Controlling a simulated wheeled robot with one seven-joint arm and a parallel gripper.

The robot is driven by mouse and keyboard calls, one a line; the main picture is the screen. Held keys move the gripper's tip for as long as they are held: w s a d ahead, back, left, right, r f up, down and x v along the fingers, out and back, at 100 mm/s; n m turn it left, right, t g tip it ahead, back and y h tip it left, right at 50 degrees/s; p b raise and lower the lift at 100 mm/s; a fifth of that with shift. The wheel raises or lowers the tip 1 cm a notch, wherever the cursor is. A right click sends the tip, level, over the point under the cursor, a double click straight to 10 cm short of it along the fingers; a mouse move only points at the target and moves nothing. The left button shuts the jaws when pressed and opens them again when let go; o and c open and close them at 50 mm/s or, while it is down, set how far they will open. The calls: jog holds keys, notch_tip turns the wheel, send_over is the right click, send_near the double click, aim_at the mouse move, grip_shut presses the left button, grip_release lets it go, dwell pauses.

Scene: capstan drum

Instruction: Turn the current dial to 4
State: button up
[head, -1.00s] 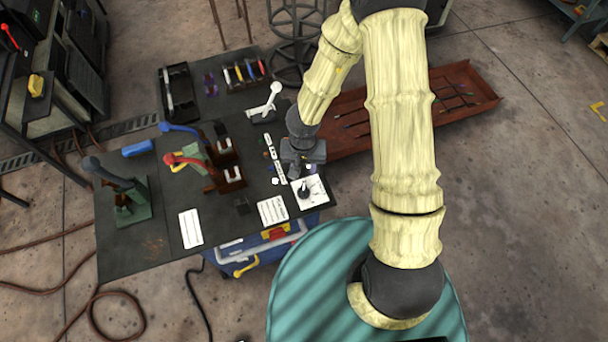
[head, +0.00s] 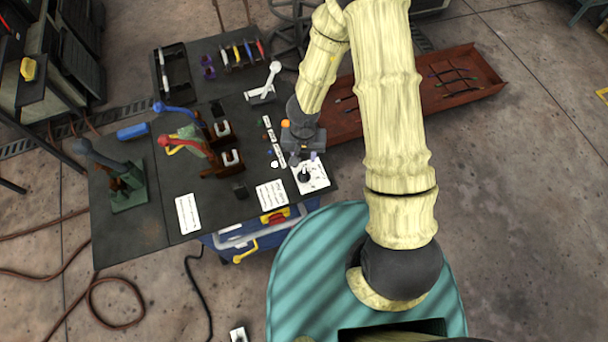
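The current dial (head: 305,176) is a small dark knob on a white square plate (head: 318,184) at the near right corner of the dark bench. Its numbers are too small to read, and I cannot tell where its pointer stands. My gripper (head: 303,159) points down just behind the dial, with its fingertips close over the plate's far edge. The two fingertips show as pale tips set apart, with a gap between them. Nothing shows between them. I cannot tell whether a finger touches the knob.
On the bench (head: 150,235), a row of small labels and buttons (head: 272,142) runs left of my gripper. A white lever (head: 270,85) stands behind it. White sheets (head: 271,195) lie along the near edge. A rusty tray (head: 460,80) is at right.

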aim_at(303, 175)
notch_tip(303, 175, down, 12)
jog(key=b, duration=0.6)
jog(key=shift+b, duration=0.3)
jog(key=shift+c, duration=0.5)
jog(key=shift+w, duration=0.1)
grip_shut()
